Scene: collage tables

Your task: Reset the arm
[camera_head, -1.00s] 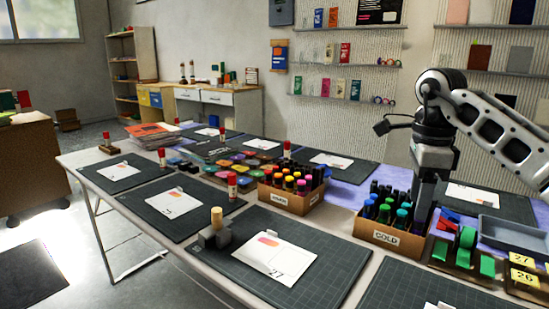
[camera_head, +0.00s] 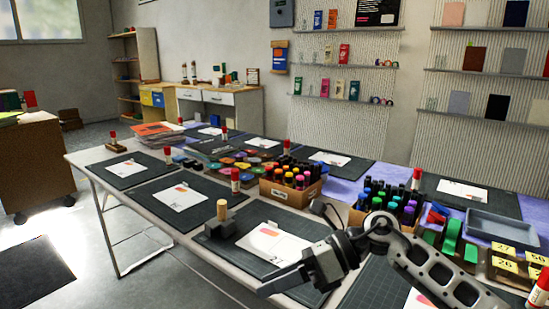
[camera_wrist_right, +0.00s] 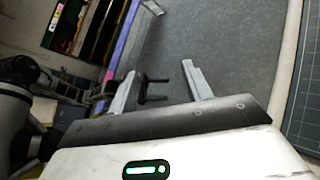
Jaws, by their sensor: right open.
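My right arm reaches in from the lower right of the head view. It bends at a joint above the front of the table, and its right gripper (camera_head: 278,282) points down and left over the near edge of a dark cutting mat (camera_head: 215,245). In the right wrist view the two fingers of the right gripper (camera_wrist_right: 158,80) stand apart with nothing between them. Grey floor shows beyond them. My left gripper is not in view.
A long table holds dark mats with white cards (camera_head: 180,196). Cardboard boxes of bottles (camera_head: 291,196) stand mid-table, one partly hidden by my arm. A grey tray (camera_head: 502,232) is at the right. A wooden peg in a dark block (camera_head: 221,222) stands near the gripper.

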